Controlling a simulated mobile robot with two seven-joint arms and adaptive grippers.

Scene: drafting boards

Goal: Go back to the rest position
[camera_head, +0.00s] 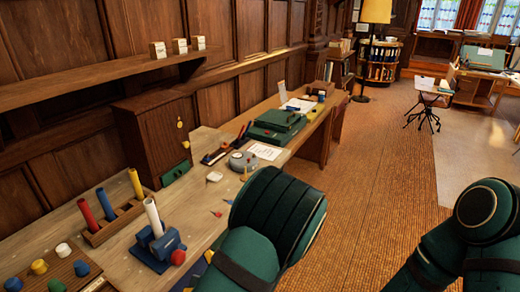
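One of my green arms (275,225) rises from the bottom edge near the middle, in front of the long wooden bench (112,240). My other green arm (465,240) shows at the lower right, over the floor. Only rounded arm links show. Neither gripper's fingers are in the picture, so I cannot see whether they hold anything.
The bench runs along the panelled wall. It bears a rack (115,222) of coloured cylinders, a blue clamp-like device (155,247) with a white roll, a wooden cabinet (155,138) and a green case (274,125). The brown floor (375,170) right of the bench is open.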

